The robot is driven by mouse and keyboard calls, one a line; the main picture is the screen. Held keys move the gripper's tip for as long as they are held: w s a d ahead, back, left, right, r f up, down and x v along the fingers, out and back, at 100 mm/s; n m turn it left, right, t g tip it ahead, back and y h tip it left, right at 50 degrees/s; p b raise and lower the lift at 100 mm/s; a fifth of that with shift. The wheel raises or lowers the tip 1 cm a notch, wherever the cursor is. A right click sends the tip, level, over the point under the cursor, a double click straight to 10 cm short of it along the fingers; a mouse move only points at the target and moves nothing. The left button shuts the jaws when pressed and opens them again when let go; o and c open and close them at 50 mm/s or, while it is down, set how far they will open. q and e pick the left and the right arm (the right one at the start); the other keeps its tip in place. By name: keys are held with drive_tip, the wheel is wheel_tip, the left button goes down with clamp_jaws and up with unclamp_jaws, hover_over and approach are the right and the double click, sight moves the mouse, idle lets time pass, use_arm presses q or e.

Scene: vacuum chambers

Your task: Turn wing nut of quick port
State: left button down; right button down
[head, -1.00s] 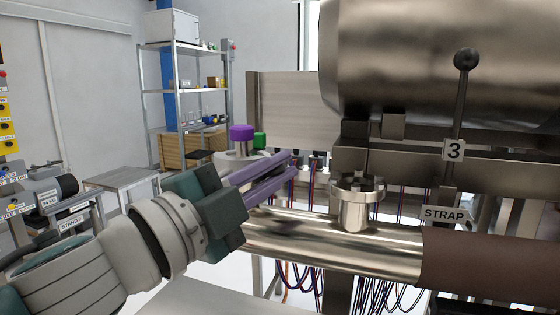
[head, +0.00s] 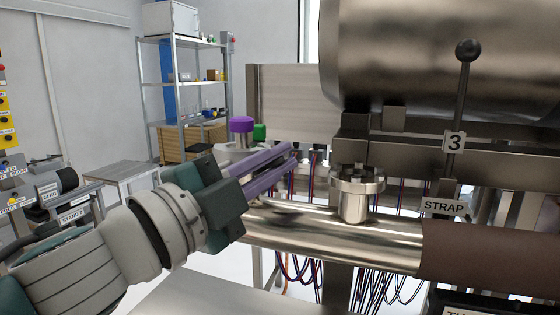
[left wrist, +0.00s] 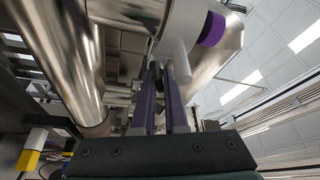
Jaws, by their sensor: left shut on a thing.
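My left gripper (head: 291,152) comes in from the left, its long purple fingers close together, tips beside the tubular port fittings behind the shiny pipe. In the left wrist view the gripper (left wrist: 160,72) is shut on a small dark piece between the fingertips, which appears to be the wing nut (left wrist: 156,72). The fingers mostly hide it, and its turned angle cannot be told. A pale cylindrical fitting with a purple cap (head: 241,124) stands behind the fingers; the cap also shows in the left wrist view (left wrist: 212,29). My right gripper is in neither view.
A shiny pipe (head: 320,232) with an upright flanged stub (head: 357,190) lies close to the hand. A large steel chamber (head: 440,55) and a black-knobbed lever (head: 467,50) are at right. Cables (head: 300,275) hang below. A shelf unit (head: 185,85) stands far back.

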use_arm(q)
drive_tip(key=shift+w+a+f+y, duration=0.15)
drive_tip(key=shift+a+f+y, duration=0.15)
drive_tip(key=shift+f+y, duration=0.15)
drive_tip(key=c, duration=1.1)
unclamp_jaws()
drive_tip(key=shift+o, duration=0.5)
drive_tip(key=shift+r+h, duration=0.15)
drive_tip(key=shift+h, duration=0.1)
drive_tip(key=b+v, duration=0.1)
drive_tip(key=v, duration=0.9)
drive_tip(key=shift+d, duration=0.1)
